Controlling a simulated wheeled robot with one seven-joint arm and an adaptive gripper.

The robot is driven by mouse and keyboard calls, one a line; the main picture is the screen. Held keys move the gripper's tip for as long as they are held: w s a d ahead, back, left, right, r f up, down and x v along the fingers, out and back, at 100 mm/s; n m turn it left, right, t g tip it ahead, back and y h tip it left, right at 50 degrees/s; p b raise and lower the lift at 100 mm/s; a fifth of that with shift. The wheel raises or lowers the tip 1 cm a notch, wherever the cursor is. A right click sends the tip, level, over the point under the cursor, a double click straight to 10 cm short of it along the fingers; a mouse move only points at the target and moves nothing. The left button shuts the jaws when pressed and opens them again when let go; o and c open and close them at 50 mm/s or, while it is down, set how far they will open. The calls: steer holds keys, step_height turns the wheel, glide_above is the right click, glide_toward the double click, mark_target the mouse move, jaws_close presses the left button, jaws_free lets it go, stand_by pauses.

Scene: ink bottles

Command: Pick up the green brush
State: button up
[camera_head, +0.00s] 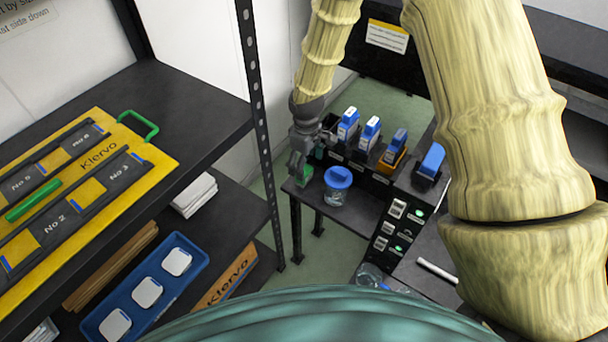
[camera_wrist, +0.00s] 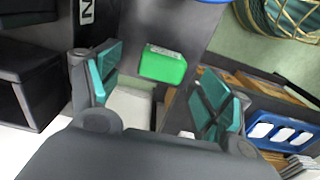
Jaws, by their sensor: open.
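The green brush shows in the wrist view as a green block (camera_wrist: 163,65) with a pale speckled strip along its top edge. It lies at the edge of a dark surface, beyond and between my spread fingers. In the head view a small green piece of it (camera_head: 305,174) shows on the small dark table (camera_head: 312,194), just below my gripper (camera_head: 300,160). My gripper is open, and in the wrist view its two teal-padded fingers (camera_wrist: 160,80) stand either side of the brush with nothing between them held. I cannot tell the exact gap.
A blue-lidded jar (camera_head: 338,186) stands right beside the brush. Several blue-topped ink bottles (camera_head: 369,133) stand behind it in a dark rack. A shelf post (camera_head: 262,120) rises on the left, by a yellow tray (camera_head: 165,165) and a blue tray (camera_head: 196,254).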

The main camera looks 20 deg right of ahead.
steer(key=shift+a+f+p, duration=0.2)
steer(key=shift+f+p, duration=0.3)
steer(key=shift+f, duration=2.55)
steer(key=shift+c, duration=0.4)
steer(key=c, duration=1.1)
steer(key=shift+r, duration=0.1)
steer(key=shift+r, duration=0.75)
step_height(320, 180, up, 2)
steer(key=shift+r+b, duration=0.1)
steer(key=shift+b, duration=0.35)
steer(key=s+a, duration=0.1)
steer(key=s, duration=0.4)
steer(key=s+a+b, duration=0.1)
steer(key=s, duration=0.4)
steer(key=s+a+r+b, duration=0.1)
steer(key=s, duration=0.4)
steer(key=shift+s+a+r, duration=0.1)
steer(key=shift+s+a, duration=0.2)
steer(key=shift+s, duration=0.05)
